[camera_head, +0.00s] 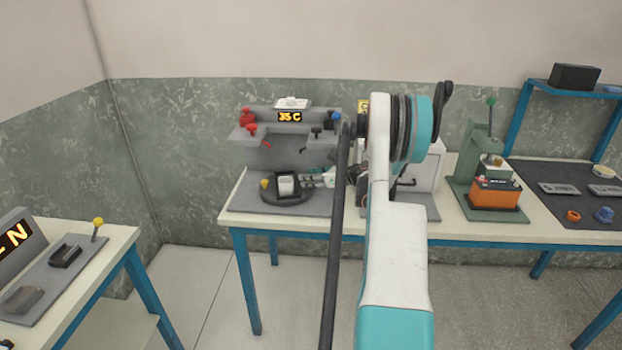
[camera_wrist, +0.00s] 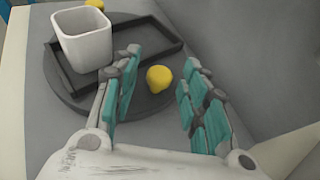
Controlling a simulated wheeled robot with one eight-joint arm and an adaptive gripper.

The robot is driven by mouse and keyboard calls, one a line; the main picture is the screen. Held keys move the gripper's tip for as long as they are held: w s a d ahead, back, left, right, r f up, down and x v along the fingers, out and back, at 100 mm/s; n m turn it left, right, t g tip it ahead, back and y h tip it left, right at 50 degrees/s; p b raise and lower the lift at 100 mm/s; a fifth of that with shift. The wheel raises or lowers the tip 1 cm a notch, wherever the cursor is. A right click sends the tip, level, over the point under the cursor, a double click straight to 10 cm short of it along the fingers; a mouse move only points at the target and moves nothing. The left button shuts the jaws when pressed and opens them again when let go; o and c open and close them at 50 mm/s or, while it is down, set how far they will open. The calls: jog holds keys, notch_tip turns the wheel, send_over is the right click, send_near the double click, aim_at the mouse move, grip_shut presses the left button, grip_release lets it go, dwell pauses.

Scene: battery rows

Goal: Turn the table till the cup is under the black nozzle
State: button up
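The white square cup (camera_head: 286,184) stands upright in a dark tray on the round dark turntable (camera_head: 285,198); the wrist view also shows the cup (camera_wrist: 84,40) and the turntable (camera_wrist: 62,84). A yellow knob (camera_wrist: 159,78) on the table's near side lies between my fingers, with gaps on both sides. A second yellow knob (camera_wrist: 95,3) shows past the cup; one knob (camera_head: 264,183) is seen in the head view. My gripper (camera_wrist: 161,58) is open. The black nozzle (camera_head: 316,131) is above and right of the cup in the head view.
The grey station has red knobs (camera_head: 247,117) at left, a blue one (camera_head: 336,117) at right and a display (camera_head: 289,117) reading "35 C". A green press (camera_head: 484,150) with an orange battery (camera_head: 495,194) stands right. My arm hides part of the bench.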

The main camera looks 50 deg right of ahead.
jog(key=v, duration=1.2)
